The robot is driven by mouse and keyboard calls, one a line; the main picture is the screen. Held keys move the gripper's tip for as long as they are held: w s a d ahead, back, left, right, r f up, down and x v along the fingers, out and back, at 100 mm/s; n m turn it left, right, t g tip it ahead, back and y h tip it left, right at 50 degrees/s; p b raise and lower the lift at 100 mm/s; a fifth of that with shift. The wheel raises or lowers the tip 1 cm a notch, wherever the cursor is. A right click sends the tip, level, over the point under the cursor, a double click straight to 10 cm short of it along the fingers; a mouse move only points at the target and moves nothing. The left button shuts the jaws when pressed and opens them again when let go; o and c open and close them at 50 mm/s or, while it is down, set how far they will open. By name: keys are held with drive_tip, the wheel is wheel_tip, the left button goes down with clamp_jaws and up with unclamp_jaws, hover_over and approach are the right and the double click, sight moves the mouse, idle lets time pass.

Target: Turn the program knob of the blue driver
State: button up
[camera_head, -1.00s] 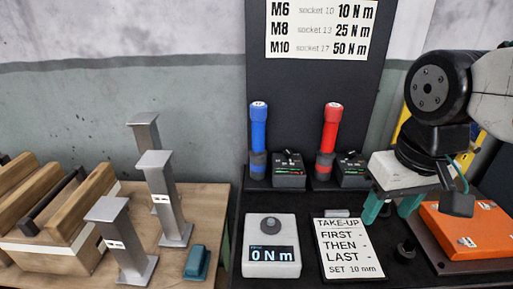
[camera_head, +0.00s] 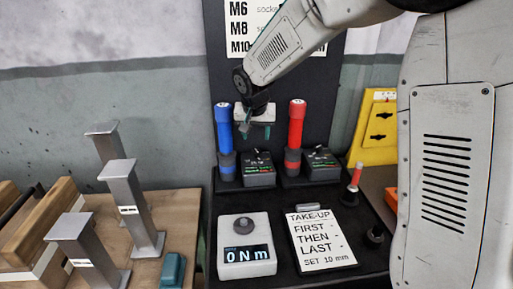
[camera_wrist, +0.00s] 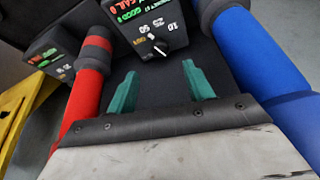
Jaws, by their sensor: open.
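The blue driver (camera_head: 224,140) stands upright on the black rack, with its dark control box (camera_head: 258,170) beside it on the right. In the wrist view, the blue driver (camera_wrist: 265,75) runs along the right side. The box's program knob (camera_wrist: 157,46) is at the top middle, black with a white pointer line. Labels OFF, 50, 25 and 10 surround it; I cannot tell surely which one the pointer selects. My gripper (camera_head: 256,130) is above this box, open and empty. Its teal fingertips (camera_wrist: 159,72) are apart, in line with the knob, not touching it.
The red driver (camera_head: 296,138) and its control box (camera_head: 320,163) stand close on the right. In front are a white display unit (camera_head: 246,262) reading 0 N m and a take-up card (camera_head: 322,245). Grey metal posts (camera_head: 130,205) stand on the left bench.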

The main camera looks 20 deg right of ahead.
sight(256, 150)
drive_tip(key=x, duration=0.7)
drive_tip(key=shift+w+f, duration=0.2)
drive_tip(key=shift+f, duration=0.15)
drive_tip(key=c, duration=1)
